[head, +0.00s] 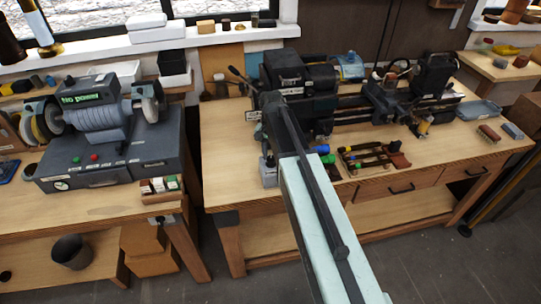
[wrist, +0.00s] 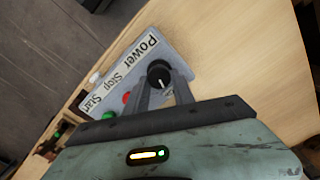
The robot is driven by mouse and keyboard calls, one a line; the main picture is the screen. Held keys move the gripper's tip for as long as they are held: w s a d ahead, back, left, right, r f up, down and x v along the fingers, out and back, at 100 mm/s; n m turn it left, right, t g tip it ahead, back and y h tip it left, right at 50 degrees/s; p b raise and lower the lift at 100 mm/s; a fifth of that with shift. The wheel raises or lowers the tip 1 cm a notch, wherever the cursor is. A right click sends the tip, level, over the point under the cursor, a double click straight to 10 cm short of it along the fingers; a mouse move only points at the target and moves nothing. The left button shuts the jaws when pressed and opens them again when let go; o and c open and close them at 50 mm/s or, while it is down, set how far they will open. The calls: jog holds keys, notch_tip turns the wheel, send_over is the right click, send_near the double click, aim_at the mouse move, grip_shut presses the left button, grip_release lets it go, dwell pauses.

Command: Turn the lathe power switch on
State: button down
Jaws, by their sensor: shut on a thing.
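The lathe (head: 335,85) stands on the wooden bench in the head view. In the wrist view, a grey control box (wrist: 182,57) bears the labels Power, Stop and Start. Its black power knob (wrist: 158,75) has a white pointer line, which points toward the gripper body. My gripper (wrist: 161,82) is shut on the knob, one finger on each side. A red button (wrist: 127,97) and a green button (wrist: 109,115) are beside it, partly hidden by the gripper. In the head view, my arm hides the fingertips.
A bench grinder (head: 98,125) is on the left bench. Several hand tools (head: 372,157) lie in front of the lathe, right of my arm. The bench top left of the lathe is mostly clear.

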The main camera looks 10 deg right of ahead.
aim_at(271, 158)
jog(key=m, duration=0.5)
jog(key=shift+d+m, duration=0.1)
jog(key=shift+m, duration=0.3)
dwell(0.4)
jog(key=c, duration=1.1)
grip_release()
jog(key=shift+o, duration=0.2)
notch_tip(271, 158, up, 8)
jog(key=p, duration=0.8)
jog(key=shift+f, duration=0.1)
